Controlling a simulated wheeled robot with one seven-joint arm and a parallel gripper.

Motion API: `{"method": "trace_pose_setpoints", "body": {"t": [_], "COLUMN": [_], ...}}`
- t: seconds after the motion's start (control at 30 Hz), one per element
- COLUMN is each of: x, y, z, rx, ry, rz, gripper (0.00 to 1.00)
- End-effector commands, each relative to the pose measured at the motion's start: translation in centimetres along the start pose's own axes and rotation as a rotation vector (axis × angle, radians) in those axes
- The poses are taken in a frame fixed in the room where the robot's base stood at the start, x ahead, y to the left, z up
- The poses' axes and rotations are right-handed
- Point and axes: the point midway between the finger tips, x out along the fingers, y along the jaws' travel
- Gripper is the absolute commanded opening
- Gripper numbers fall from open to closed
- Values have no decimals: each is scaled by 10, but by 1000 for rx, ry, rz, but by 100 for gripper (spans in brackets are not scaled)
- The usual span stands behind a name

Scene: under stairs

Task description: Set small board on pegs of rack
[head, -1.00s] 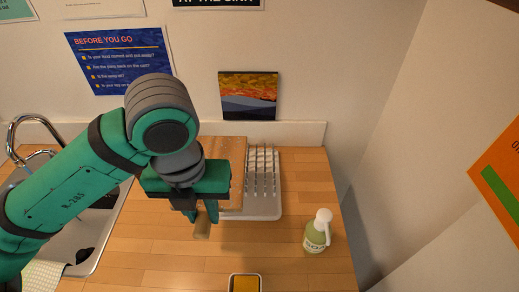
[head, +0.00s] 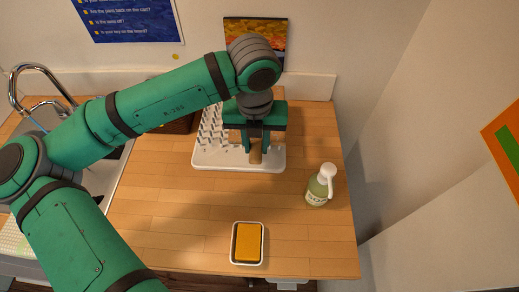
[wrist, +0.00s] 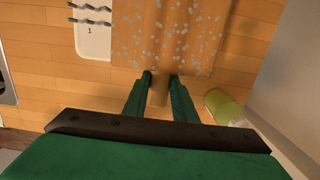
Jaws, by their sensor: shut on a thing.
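The small board (wrist: 175,35) is wooden with pale wet spots; its handle (head: 255,156) points toward me. My gripper (head: 256,146) is shut on the handle, which also shows between the fingers in the wrist view (wrist: 158,90). The white rack (head: 205,158) stands on the counter with rows of metal pegs (head: 213,125). My gripper and the board are over the right part of the rack. In the wrist view the rack's corner (wrist: 92,42), marked 1, is left of the board. My wrist hides most of the board in the head view, and I cannot tell whether it touches the pegs.
A green pump bottle (head: 319,187) stands right of the rack. A white dish with a yellow sponge (head: 249,242) is near the front edge. A dark brown object (head: 180,125) is left of the rack, and the sink tap (head: 20,90) is far left.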

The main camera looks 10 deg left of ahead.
Motion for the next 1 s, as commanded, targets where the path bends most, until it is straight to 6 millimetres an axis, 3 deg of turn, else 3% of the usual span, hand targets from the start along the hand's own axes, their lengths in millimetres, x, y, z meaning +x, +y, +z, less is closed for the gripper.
{"method": "trace_pose_setpoints", "body": {"t": [0.17, 0.4, 0.77, 0.8, 0.87, 1.0], "x": [10, 40, 44, 44, 44, 44], "y": [-6, -7, -7, -7, -7, -7], "z": [6, 5, 5, 4, 4, 4], "rx": [2, 0, -1, -1, -1, -1], "ry": [-1, -1, -2, -1, -1, 0], "rz": [0, 1, -1, 0, 0, 0], "gripper": [0, 0, 0, 29, 43, 43]}}
